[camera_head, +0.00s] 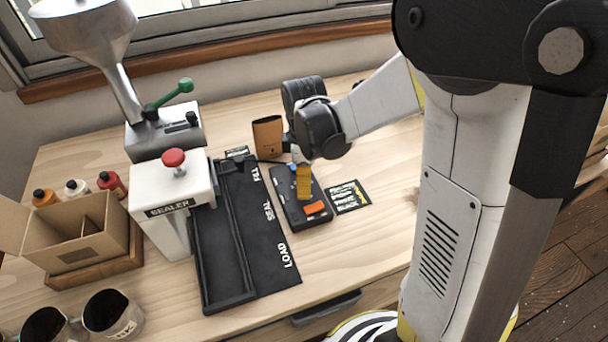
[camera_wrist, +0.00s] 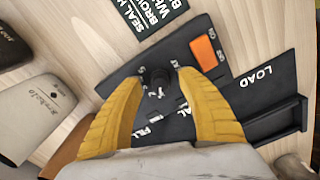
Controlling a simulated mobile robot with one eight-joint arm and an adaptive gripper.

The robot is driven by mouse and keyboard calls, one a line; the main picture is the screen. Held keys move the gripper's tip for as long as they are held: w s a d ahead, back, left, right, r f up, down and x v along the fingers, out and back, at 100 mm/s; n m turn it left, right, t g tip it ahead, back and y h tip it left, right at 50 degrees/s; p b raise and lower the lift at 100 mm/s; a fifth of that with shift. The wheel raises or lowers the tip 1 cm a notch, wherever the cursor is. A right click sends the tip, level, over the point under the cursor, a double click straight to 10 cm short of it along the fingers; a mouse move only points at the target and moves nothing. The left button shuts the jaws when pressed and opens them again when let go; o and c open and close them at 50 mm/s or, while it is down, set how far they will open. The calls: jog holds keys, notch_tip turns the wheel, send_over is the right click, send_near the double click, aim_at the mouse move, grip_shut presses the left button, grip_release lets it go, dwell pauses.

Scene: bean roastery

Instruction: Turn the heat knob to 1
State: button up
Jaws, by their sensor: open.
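The heat knob (camera_wrist: 157,77) is a small black dial on a dark control panel (camera_wrist: 207,27). In the wrist view it stands between the two yellow fingers of my gripper (camera_wrist: 160,82), which are open with a gap on each side. White marks surround the knob, but its setting is too small to read surely. In the head view my gripper (camera_head: 303,181) points down over the panel (camera_head: 290,211) and hides the knob. An orange rocker switch (camera_head: 314,208) sits on the panel near the gripper; it also shows in the wrist view (camera_wrist: 203,52).
A black mat (camera_head: 262,245) marked LOAD lies left of the panel, beside the white sealer (camera_head: 165,192). A brown pouch (camera_head: 267,137) stands behind the panel. A dark label card (camera_head: 348,196) lies to its right. Bare wood (camera_head: 385,225) lies further right.

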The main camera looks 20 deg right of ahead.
notch_tip(320, 180, up, 12)
dwell(0.4)
jog(key=shift+f, duration=0.1)
